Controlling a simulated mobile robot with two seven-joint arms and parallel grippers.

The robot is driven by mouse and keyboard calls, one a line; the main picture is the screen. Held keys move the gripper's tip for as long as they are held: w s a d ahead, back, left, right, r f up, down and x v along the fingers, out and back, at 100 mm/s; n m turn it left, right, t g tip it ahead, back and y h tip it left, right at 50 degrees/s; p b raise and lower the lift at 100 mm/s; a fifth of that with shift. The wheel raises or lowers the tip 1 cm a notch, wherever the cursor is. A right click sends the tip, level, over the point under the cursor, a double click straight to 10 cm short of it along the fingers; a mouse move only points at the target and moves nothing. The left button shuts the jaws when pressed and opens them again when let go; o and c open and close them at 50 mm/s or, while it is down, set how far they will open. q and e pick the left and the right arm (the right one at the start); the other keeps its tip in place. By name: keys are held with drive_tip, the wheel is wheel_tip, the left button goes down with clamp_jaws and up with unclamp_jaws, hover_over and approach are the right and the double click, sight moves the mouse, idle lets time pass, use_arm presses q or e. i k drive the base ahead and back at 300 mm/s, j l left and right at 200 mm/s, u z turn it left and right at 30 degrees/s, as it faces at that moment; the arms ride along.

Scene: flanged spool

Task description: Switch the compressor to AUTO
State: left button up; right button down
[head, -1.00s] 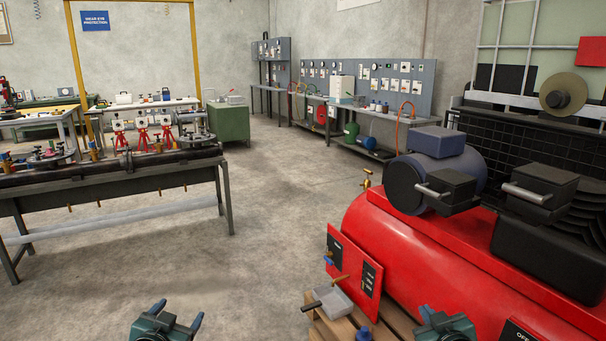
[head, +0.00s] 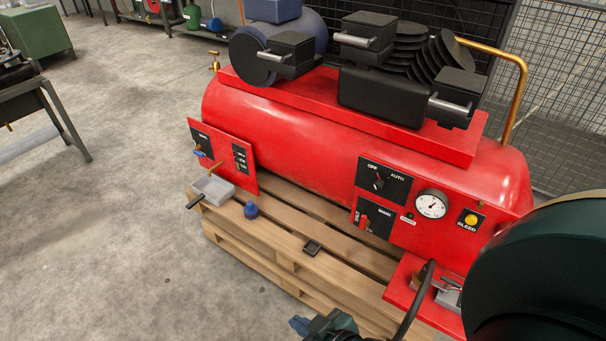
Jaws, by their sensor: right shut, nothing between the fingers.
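The red compressor (head: 300,135) lies on a wooden pallet (head: 290,245). On its front, a black panel holds a rotary switch (head: 378,183) marked OFF at upper left and AUTO at upper right. The knob's exact pointing direction is too small to tell. My right gripper (head: 300,325) shows at the bottom edge, partly cut off, its blue fingers shut and empty. It is below and left of the switch in the picture, well apart from it. My left gripper is out of view.
Below the switch is a panel with a red lever (head: 364,220); to the right are a pressure gauge (head: 431,205) and a yellow BLEED button (head: 471,219). A grey box (head: 213,189) and blue knob (head: 251,210) are at left. My dark arm link covers the lower right.

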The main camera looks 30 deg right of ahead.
sight(377, 187)
drive_tip(key=z, duration=1.45)
